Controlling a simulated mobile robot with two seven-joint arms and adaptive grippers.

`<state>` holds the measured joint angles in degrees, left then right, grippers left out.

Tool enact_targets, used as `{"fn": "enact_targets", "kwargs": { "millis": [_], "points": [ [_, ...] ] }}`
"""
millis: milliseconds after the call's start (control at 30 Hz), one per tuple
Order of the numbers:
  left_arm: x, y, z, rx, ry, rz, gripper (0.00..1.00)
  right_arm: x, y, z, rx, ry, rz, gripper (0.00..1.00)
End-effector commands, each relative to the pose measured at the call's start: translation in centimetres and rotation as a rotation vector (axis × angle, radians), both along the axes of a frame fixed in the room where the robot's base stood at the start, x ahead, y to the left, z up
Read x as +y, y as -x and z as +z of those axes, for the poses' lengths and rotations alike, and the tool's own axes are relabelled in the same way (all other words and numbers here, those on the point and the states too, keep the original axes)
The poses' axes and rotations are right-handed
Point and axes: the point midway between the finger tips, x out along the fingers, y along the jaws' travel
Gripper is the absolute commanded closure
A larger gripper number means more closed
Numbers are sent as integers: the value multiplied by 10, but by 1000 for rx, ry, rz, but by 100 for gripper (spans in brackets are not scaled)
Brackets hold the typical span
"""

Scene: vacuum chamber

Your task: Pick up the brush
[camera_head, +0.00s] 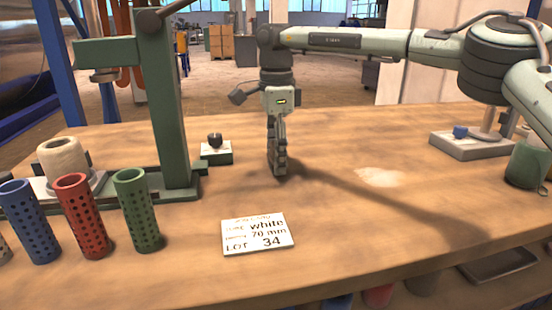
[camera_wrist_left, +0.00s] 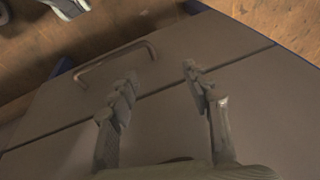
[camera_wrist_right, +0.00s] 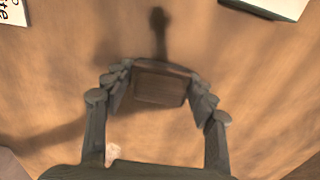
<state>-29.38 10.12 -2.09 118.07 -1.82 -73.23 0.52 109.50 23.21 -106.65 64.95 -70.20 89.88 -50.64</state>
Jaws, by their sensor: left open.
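My right gripper (camera_head: 278,172) points straight down at the middle of the wooden table, its fingertips close to the surface. In the right wrist view, a brown block-shaped thing, apparently the brush (camera_wrist_right: 161,86), lies between the two fingers (camera_wrist_right: 162,72) and nearly fills the gap. I cannot tell whether the fingers press on it. In the head view the gripper hides it. My left gripper (camera_wrist_left: 155,80) is open and empty, above a grey drawer or cabinet surface with a handle; it is outside the head view.
A white lot card (camera_head: 258,234) lies in front of the right gripper. Green, red and blue perforated tubes (camera_head: 139,212) and a green press (camera_head: 172,110) stand at the left. A small block with a dark knob (camera_head: 216,152) is nearby. A green jar (camera_head: 527,165) stands at the right.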

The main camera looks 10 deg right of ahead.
Motion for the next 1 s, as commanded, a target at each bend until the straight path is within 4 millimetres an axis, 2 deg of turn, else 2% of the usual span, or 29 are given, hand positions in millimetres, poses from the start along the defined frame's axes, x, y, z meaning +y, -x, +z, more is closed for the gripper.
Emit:
{"fn": "enact_targets", "kwargs": {
  "millis": [33, 167, 533, 833, 900, 1000],
  "points": [
    [0, 0, 0, 0, 0, 0, 51, 0, 0, 0, 0, 0, 0, 59],
    [0, 0, 0, 0, 0, 0, 51, 0, 0, 0, 0, 0, 0, 73],
    [0, 0, 0, 0, 0, -1, 51, 0, 0, 6, -1, 0, 1, 74],
    [0, -1, 4, -3, -3, -3, 51, 1, 0, 38, 0, -1, 1, 74],
    [1, -1, 3, -1, -6, -4, 51, 0, 11, 33, 2, 0, 3, 74],
    [1, -1, 19, -16, -13, -6, 51, -1, 27, 33, 1, 0, 4, 74]
  ]
}}
